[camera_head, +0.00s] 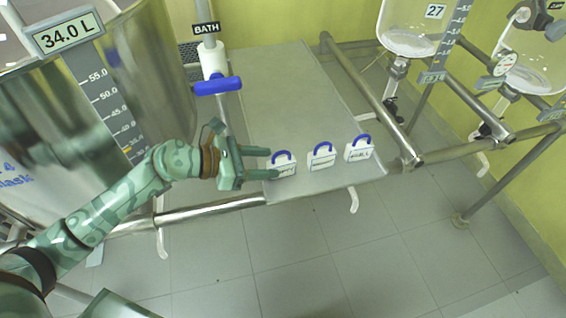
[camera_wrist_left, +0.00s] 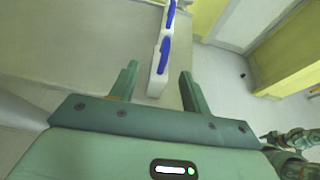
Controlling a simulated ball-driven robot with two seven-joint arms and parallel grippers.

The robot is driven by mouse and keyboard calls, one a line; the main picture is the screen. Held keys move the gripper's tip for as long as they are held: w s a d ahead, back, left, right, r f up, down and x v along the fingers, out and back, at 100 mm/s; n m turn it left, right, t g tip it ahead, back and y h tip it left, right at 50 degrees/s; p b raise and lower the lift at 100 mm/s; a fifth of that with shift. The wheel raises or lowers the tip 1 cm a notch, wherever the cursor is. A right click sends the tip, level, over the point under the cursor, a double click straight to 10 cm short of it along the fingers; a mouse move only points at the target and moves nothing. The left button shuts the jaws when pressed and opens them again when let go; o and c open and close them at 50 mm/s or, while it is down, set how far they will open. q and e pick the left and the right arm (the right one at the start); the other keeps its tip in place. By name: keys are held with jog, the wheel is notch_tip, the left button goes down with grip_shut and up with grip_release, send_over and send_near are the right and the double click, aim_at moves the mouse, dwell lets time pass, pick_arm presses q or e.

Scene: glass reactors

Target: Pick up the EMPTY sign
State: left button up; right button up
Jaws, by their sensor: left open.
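Three white signs with blue handles stand in a row on the grey platform (camera_head: 290,85): a left one (camera_head: 284,171), a middle one (camera_head: 321,157) and a right one (camera_head: 358,150). Their lettering is too small to read, so I cannot tell which is EMPTY. My left gripper (camera_head: 263,163) is open at the left sign, its fingers pointing right and the near fingertip overlapping the sign's left edge. In the left wrist view, the nearest sign (camera_wrist_left: 156,84) lies in the gap between the open fingers (camera_wrist_left: 158,82), edge-on. I see no grip on it. My right gripper is not identifiable.
A large vessel (camera_head: 150,60) stands left, marked 34.0 L. Metal rails (camera_head: 365,90) border the platform at right. Glass reactors (camera_head: 410,40) stand beyond. Open floor lies in front.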

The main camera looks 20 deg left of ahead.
aim_at(271, 162)
pick_arm(q)
jog(key=x, duration=0.4)
jog(key=shift+f+b, duration=0.1)
jog(key=shift+b, duration=0.3)
jog(key=shift+w+d, duration=0.1)
grip_shut()
